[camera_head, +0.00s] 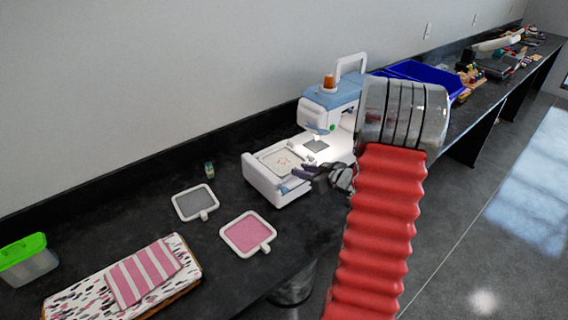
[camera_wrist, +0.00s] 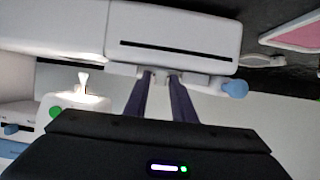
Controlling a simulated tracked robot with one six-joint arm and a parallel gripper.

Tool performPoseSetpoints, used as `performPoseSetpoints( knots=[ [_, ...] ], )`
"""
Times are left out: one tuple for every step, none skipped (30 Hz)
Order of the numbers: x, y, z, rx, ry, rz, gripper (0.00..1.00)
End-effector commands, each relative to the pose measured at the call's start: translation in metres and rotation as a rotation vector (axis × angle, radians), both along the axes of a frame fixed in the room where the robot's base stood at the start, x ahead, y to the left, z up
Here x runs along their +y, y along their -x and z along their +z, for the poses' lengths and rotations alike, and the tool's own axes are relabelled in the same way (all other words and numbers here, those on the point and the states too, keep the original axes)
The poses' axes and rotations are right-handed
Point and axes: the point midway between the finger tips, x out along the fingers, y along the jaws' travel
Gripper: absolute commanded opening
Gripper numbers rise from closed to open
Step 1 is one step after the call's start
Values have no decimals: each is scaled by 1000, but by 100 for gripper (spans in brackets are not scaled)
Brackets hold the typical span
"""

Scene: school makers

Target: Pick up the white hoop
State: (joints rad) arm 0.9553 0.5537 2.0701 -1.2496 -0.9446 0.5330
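A hoop with a white frame and pale fabric (camera_head: 282,160) lies on the bed of the white and blue sewing machine (camera_head: 333,108). My gripper (camera_head: 308,172) is at the front right of this hoop, low over the machine bed. In the wrist view my two dark purple fingers (camera_wrist: 162,77) are slightly apart, with their tips at a small white part beside the slotted white machine body (camera_wrist: 170,30). Whether they press on that part cannot be told. Two more white-framed hoops lie on the table, one with grey fabric (camera_head: 195,203) and one with pink fabric (camera_head: 248,233).
A lidded green box (camera_head: 28,262) and a patterned fabric stack (camera_head: 120,285) are at the front left of the dark table (camera_head: 225,285). A small spool (camera_head: 209,169) stands behind the hoops. A blue bin (camera_head: 425,75) is beyond the machine. The wall runs along the back.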

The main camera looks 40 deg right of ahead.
Motion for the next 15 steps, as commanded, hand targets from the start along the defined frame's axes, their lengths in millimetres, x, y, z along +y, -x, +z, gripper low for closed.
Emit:
performPoseSetpoints(
  knots=[
    [0,0,0,0,0,0,23],
    [0,0,0,0,0,0,23],
    [0,0,0,0,0,0,23],
    [0,0,0,0,0,0,23],
    [0,0,0,0,0,0,23],
    [0,0,0,0,0,0,23],
    [0,0,0,0,0,0,23],
    [0,0,0,0,0,0,23],
    [0,0,0,0,0,0,21],
    [0,0,0,0,0,0,18],
    [0,0,0,0,0,0,16],
    [0,0,0,0,0,0,14],
    [0,0,0,0,0,0,12],
    [0,0,0,0,0,0,9],
    [0,0,0,0,0,0,7]
  ],
)
